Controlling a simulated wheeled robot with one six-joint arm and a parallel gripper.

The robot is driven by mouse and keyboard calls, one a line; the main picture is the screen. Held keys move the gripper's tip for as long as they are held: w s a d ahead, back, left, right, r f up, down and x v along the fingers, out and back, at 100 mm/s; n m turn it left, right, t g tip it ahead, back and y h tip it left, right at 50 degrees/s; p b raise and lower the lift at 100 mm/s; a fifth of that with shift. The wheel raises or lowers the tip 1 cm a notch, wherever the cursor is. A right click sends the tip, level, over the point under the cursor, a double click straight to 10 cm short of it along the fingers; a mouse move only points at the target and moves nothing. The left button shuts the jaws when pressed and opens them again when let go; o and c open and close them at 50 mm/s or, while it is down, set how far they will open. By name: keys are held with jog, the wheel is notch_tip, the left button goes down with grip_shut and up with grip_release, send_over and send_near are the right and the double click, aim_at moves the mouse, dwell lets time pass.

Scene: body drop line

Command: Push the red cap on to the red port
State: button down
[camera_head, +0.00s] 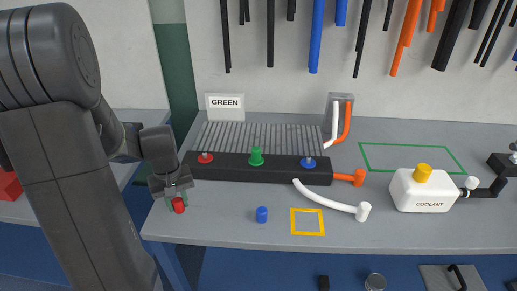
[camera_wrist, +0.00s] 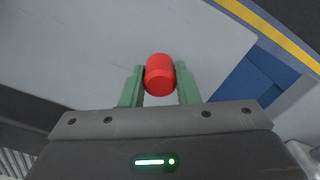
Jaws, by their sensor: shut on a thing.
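The red cap (camera_head: 178,205) is held between the fingers of my gripper (camera_head: 175,198) near the left front of the bench. In the wrist view the red cap (camera_wrist: 160,75) sits between the green fingertips of my gripper (camera_wrist: 160,84), with one finger on each side. The red port (camera_head: 205,158) is at the left end of the long black block (camera_head: 232,170). The cap is apart from the port, in front of it and to its left. I cannot tell how high the cap is above the bench.
A green cap (camera_head: 256,157) is at the block's middle port, and a blue port (camera_head: 308,163) is to its right. A blue cap (camera_head: 262,214) stands on the bench near a yellow square outline (camera_head: 307,222). A white hose (camera_head: 330,200) and coolant bottle (camera_head: 415,190) are right.

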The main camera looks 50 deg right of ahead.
aim_at(177, 200)
jog(key=shift+r+p, duration=1.85)
jog(key=shift+r, duration=0.8)
